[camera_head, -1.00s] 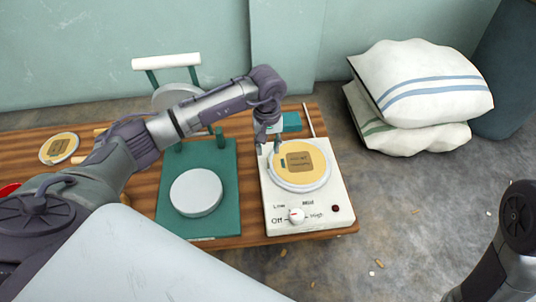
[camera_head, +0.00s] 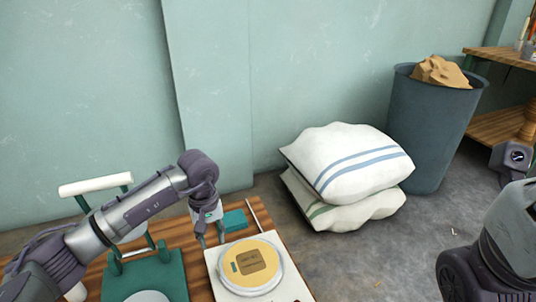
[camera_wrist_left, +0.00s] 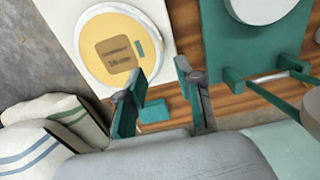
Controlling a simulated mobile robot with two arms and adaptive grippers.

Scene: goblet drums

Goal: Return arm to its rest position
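My left gripper (camera_head: 211,232) hangs just behind and left of the white hot plate (camera_head: 213,262). It also shows in the left wrist view (camera_wrist_left: 158,72), with its two fingers apart and nothing between them. A round yellow-topped disc (camera_head: 250,266) with a brown label lies on the hot plate; it also shows in the left wrist view (camera_wrist_left: 110,45). My right arm comes in at the right edge of the head view, but its gripper is not clearly in view.
A green press stand (camera_head: 150,272) is left of the hot plate on the wooden table (camera_head: 270,232). A small teal block (camera_head: 234,220) lies behind the hot plate. Stacked sacks (camera_head: 350,165) and a dark bin (camera_head: 425,125) stand right of the table. Open floor lies between.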

